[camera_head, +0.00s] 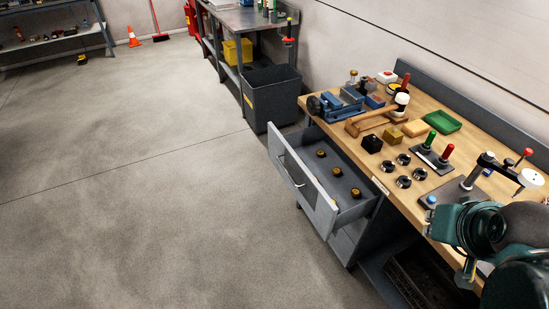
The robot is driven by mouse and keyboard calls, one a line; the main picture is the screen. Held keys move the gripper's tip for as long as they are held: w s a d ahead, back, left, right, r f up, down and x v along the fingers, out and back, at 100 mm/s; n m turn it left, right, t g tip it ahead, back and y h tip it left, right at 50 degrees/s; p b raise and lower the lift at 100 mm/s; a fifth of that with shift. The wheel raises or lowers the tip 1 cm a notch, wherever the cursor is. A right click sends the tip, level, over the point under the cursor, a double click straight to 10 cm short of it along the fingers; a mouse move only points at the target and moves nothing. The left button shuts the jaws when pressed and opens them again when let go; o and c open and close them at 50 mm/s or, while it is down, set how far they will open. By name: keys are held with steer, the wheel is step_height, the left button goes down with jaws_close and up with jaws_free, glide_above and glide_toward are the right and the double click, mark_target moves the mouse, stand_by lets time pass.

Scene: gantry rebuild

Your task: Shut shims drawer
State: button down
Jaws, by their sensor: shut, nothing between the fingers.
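A grey drawer (307,190) under the workbench is pulled well out to the left, and its inside shows. Several small dark round pieces with brass-coloured tops (321,153) lie on its floor. A pale bar handle (291,172) runs across its front. A small label patch on the front is too small to read, so I cannot confirm that this is the shims drawer. My teal and dark arm links are at the lower right, over the bench's near end, apart from the drawer. I cannot make out my gripper's fingers in this view.
A dark bin (272,95) stands beyond the drawer. The floor left of the drawer is clear.

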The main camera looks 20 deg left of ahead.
steer(key=w+a+r+n+g+p, duration=0.1)
steer(key=w+a+r+n, duration=0.35)
steer(key=w, duration=0.45)
steer(key=w+a+r+n+g+p, duration=0.1)
steer(key=w+a+r+n, duration=0.2)
steer(key=w+a, duration=0.4)
steer(key=w+a+f+n+g, duration=0.1)
steer(key=w+a+f+n, duration=0.2)
steer(key=w+a+n, duration=0.85)
steer(key=w+a+f+n+h+p, duration=0.1)
steer(key=w+a+f, duration=0.3)
steer(key=a, duration=0.4)
steer(key=w+a+f+p, duration=0.1)
steer(key=w+a+f, duration=0.3)
steer(key=a, duration=0.4)
steer(key=w+a+f+n+h, duration=0.1)
steer(key=w+a+f, duration=0.3)
steer(key=a, duration=0.5)
steer(key=s+a+f+n+h+p, duration=0.1)
steer(key=a+f+n, duration=0.4)
steer(key=a+f, duration=1)
steer(key=shift+a+f+n+g, duration=0.15)
steer(key=shift+a+n+g, duration=0.2)
steer(key=shift+a, duration=0.85)
